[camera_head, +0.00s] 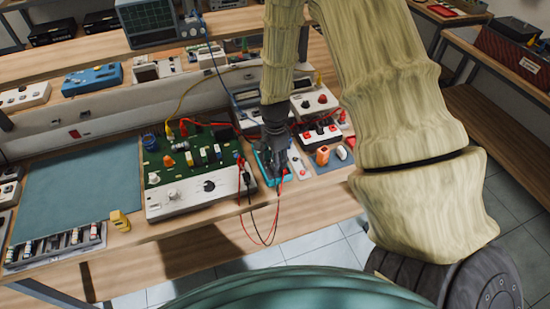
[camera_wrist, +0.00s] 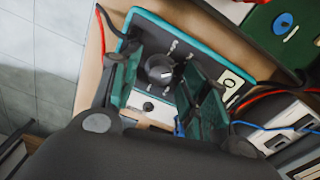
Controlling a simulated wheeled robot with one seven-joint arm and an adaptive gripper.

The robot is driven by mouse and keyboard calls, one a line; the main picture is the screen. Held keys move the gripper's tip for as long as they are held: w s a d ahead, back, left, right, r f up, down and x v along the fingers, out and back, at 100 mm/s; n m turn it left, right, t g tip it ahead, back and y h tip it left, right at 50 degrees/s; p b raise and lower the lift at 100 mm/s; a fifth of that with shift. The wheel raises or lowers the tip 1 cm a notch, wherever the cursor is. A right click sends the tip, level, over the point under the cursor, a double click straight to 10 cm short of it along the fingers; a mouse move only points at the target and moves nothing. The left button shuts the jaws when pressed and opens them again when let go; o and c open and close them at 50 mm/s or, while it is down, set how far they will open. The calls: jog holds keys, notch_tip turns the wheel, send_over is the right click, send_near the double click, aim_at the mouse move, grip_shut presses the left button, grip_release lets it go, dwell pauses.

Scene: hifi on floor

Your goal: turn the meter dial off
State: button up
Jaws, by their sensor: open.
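The meter is a teal-edged box with a dark face, on the bench in the head view (camera_head: 265,168), partly hidden under my gripper. In the wrist view the meter (camera_wrist: 138,18) fills the upper middle. Its round dark dial (camera_wrist: 160,68) has a light pointer mark, pointing toward the right of the picture, with small light marks around it. My gripper (camera_wrist: 162,84) is open, its fingers on either side of the dial; I cannot tell whether they touch it. In the head view my gripper (camera_head: 278,155) points down at the meter.
Red and black leads (camera_head: 262,240) hang from the meter area over the bench's front edge. A green circuit board unit (camera_head: 185,165) stands just left. White boxes with red knobs (camera_head: 318,135) stand right and behind. A blue-green mat (camera_head: 75,190) lies bare at left.

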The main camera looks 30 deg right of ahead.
jog(key=shift+f, duration=0.2)
grip_shut()
dwell(0.4)
jog(key=n, duration=0.4)
jog(key=shift+n, duration=2.5)
